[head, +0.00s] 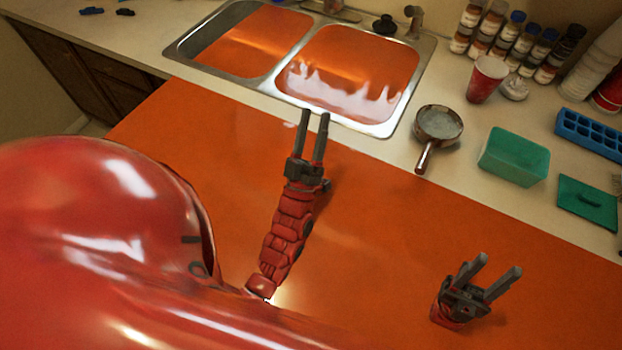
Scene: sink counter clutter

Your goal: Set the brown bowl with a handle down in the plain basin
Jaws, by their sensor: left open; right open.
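The brown bowl with a handle (438,124) stands upright on the beige counter, right of the sink, its handle toward me. Its inside looks greyish. The sink has two orange-looking basins: the left basin (250,42) has an even surface, the right basin (350,65) shows pale jagged patches that may be reflections. I cannot tell for sure which is the plain one. My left gripper (315,114) is open and empty, just in front of the right basin's near rim, left of the bowl. My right gripper (501,262) is open and empty, in front and right of the bowl.
Right of the bowl are a green tub (514,157), a green lid (588,204) and a blue tray (592,134). Behind stand a red cup (486,80), several spice jars (510,40) and a faucet (413,20). The orange front surface (380,230) is clear.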

